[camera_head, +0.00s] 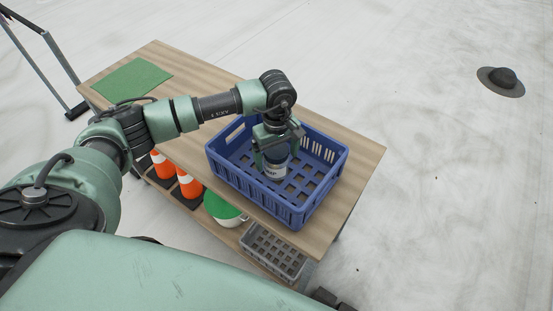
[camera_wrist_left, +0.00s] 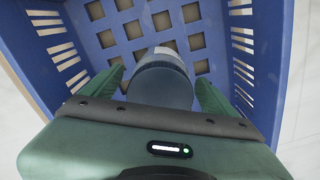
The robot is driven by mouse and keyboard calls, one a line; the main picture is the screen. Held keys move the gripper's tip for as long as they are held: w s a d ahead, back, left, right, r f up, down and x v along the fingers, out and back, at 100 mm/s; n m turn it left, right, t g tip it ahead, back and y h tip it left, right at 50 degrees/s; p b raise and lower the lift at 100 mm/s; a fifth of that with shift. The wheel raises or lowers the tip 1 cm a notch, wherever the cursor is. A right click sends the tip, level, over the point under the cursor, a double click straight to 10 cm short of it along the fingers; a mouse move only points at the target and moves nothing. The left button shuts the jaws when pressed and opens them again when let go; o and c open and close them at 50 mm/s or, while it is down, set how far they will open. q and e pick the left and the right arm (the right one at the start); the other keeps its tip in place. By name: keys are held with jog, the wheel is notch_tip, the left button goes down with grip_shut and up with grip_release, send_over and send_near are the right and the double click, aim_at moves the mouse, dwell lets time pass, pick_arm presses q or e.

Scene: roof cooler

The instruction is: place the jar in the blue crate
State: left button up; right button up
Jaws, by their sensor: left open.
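The blue crate (camera_head: 318,205) stands on the wooden table, and its slotted walls and grid floor also fill the left wrist view (camera_wrist_left: 84,30). The jar (camera_head: 277,171), dark with a pale label, is upright inside the crate, at or close to its floor. In the left wrist view the jar's dark lid (camera_wrist_left: 160,84) sits between the green fingers. My left gripper (camera_head: 275,160) points down into the crate with its fingers open on either side of the jar. Whether a finger touches the jar is hard to tell. My right gripper is not in view.
The wooden table (camera_head: 362,150) has bare room right of the crate and a green mat (camera_head: 134,78) at its far left. Orange cones (camera_head: 188,182), a green-and-white round item (camera_head: 222,208) and a grey crate (camera_head: 273,251) are on the lower shelf.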

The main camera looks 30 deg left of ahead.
pick_arm(q)
notch_tip(320, 180, up, 10)
jog(key=b, duration=0.2)
jog(key=shift+r+b, duration=0.2)
jog(key=shift+b, duration=0.1)
